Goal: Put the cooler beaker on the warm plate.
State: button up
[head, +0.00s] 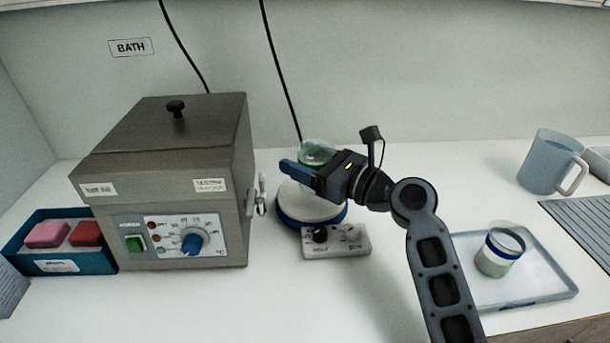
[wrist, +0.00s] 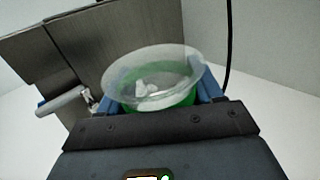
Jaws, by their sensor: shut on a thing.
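My gripper (head: 304,175) is shut on a clear beaker with green on it (head: 318,150). In the wrist view the beaker (wrist: 155,75) stands between the blue fingers, with pale liquid or white lumps inside. The warm plate (head: 308,207), a round white top on a blue base with a small control box, is directly below or behind my gripper. The beaker's bottom is hidden, so I cannot tell whether it touches the plate. A second beaker with a blue band (head: 501,251) stands on a pale tray (head: 549,291) at the right. No temperature reading is visible on either beaker.
A grey lidded bath (head: 170,155) with a dial stands left of the plate, its side handle close to it. A teal box (head: 62,262) holds pink and red blocks. A blue-grey jug (head: 549,162) and ribbed mat (head: 585,225) are at the right. The front counter is clear.

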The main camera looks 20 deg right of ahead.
jog(key=shift+f, duration=2)
jog(key=o, duration=1.1)
jog(key=shift+f, duration=0.15)
jog(key=shift+o, duration=0.2)
jog(key=shift+s, duration=0.1)
jog(key=b+v, duration=0.1)
jog(key=v, duration=1.1)
